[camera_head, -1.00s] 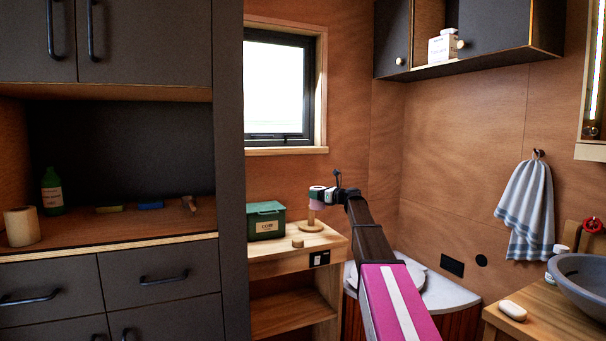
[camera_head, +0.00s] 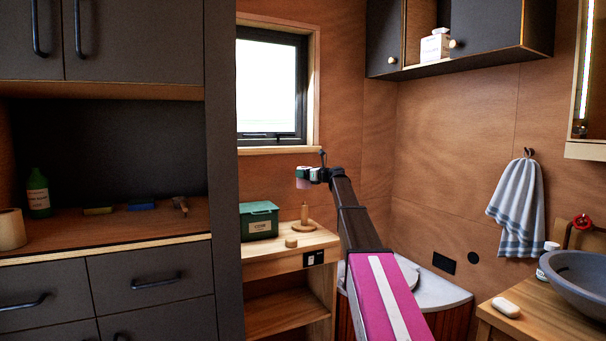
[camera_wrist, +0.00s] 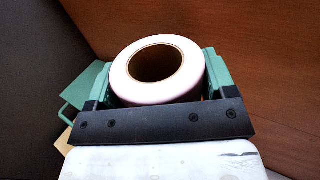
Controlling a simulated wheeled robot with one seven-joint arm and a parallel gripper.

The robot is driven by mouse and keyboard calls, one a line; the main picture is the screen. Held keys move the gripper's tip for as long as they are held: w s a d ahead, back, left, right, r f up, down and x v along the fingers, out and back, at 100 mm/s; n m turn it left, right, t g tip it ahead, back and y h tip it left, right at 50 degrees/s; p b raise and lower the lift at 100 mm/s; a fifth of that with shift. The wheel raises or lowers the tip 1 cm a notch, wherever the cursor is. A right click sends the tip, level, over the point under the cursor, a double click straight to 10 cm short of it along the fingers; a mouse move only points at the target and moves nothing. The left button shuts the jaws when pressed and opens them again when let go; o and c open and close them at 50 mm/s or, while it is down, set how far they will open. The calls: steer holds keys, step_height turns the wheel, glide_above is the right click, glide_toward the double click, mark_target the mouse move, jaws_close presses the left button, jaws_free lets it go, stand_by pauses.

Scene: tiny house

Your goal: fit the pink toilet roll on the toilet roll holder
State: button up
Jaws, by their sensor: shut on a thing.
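My gripper (camera_head: 303,177) is shut on the pink toilet roll (camera_head: 303,184) and holds it in the air. The toilet roll holder (camera_head: 305,214), an upright wooden peg on a round base, stands on the wooden shelf unit. The roll is above the peg top with a visible gap; their exact alignment in depth cannot be told. In the wrist view the pale pink roll (camera_wrist: 123,84) sits between the green fingers of my gripper (camera_wrist: 157,82), its brown core open toward the camera. The holder is not visible in the wrist view.
A green box (camera_head: 259,222) stands left of the holder, and a small wooden cylinder (camera_head: 291,242) lies in front. A cream roll (camera_head: 11,230) and green bottle (camera_head: 38,194) are on the left counter. The window wall (camera_head: 350,130) is behind my gripper.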

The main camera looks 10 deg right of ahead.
glide_above(305, 208)
steer(key=w, duration=0.2)
steer(key=shift+s+f, duration=0.15)
steer(key=shift+f, duration=2.6)
steer(key=shift+f, duration=5.95)
